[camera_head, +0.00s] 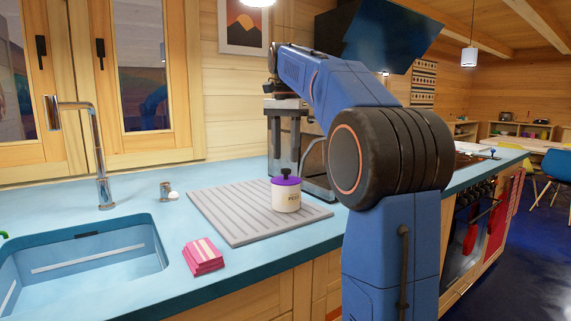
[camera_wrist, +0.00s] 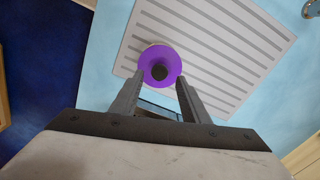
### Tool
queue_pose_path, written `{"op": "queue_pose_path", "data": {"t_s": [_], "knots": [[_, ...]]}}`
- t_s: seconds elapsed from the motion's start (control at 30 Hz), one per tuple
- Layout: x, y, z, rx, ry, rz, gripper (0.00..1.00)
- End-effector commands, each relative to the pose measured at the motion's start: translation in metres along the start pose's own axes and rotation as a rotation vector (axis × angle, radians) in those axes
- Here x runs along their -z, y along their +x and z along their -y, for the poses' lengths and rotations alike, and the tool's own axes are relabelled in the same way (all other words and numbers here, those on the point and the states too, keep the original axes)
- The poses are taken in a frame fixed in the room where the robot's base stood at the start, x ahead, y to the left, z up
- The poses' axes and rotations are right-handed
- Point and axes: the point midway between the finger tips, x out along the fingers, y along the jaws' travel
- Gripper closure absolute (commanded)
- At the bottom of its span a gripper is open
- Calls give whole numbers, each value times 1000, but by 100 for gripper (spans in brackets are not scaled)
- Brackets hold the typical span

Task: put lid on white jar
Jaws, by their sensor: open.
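The white jar (camera_head: 287,201) stands upright on a grey ribbed board, with dark lettering on its side. The purple lid (camera_head: 286,181) with a black knob rests on its top and looks level. In the wrist view the lid (camera_wrist: 160,54) and its knob (camera_wrist: 159,72) are seen from above, with a sliver of the pale jar past the lid's far edge. My gripper (camera_wrist: 160,77) is open and empty, pointing down. Its fingertips show on either side of the lid's near part. In the head view it is above the jar, and the exact gap is hard to tell.
The ribbed board (camera_head: 225,213) lies on the blue counter (camera_head: 140,265). A pink striped stack (camera_head: 203,256) sits near the front edge. The sink (camera_head: 80,262) and tap (camera_head: 101,165) are at the left, with a small metal item (camera_head: 167,190) nearby.

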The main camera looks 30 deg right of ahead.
Motion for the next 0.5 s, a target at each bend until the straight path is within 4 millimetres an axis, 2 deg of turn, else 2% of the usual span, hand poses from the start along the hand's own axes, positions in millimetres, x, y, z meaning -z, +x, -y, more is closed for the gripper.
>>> {"op": "queue_pose_path", "data": {"t_s": [0.2, 0.5], "knots": [[0, -26, 1, 0, 0, 0, 58], [0, -33, 0, -1, 0, 1, 58]]}}
